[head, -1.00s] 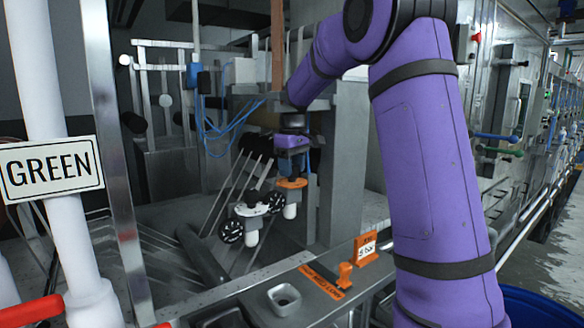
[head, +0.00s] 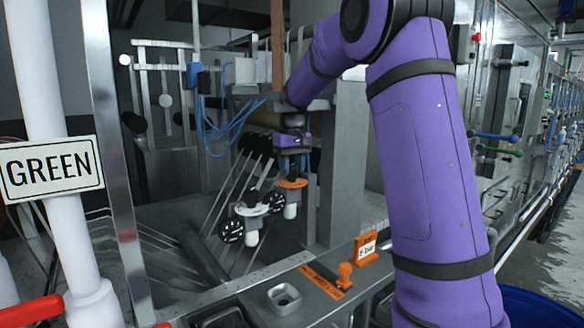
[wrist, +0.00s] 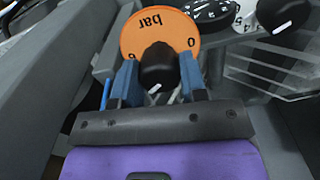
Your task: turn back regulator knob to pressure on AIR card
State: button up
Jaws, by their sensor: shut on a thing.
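The regulator knob (wrist: 158,68) is black with a white mark, in front of an orange dial (wrist: 140,36) that reads "bar" upside down in the wrist view. My gripper (wrist: 158,78) is shut on this knob, one blue finger on each side. In the head view the orange dial (head: 292,183) sits just below my gripper (head: 291,160), and the knob is hidden there. The orange AIR card (head: 366,248) stands on the ledge at lower middle; its white panel seems to read "5 bar", but it is small.
A steel post (head: 345,160) stands close right of my gripper.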

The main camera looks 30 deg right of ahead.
aim_at(292, 166)
jog(key=shift+m, duration=0.6)
jog(key=o, duration=0.9)
jog(key=shift+r, duration=0.15)
notch_tip(292, 166, up, 10)
jog(key=shift+f, duration=0.15)
jog(key=shift+r, duration=0.45)
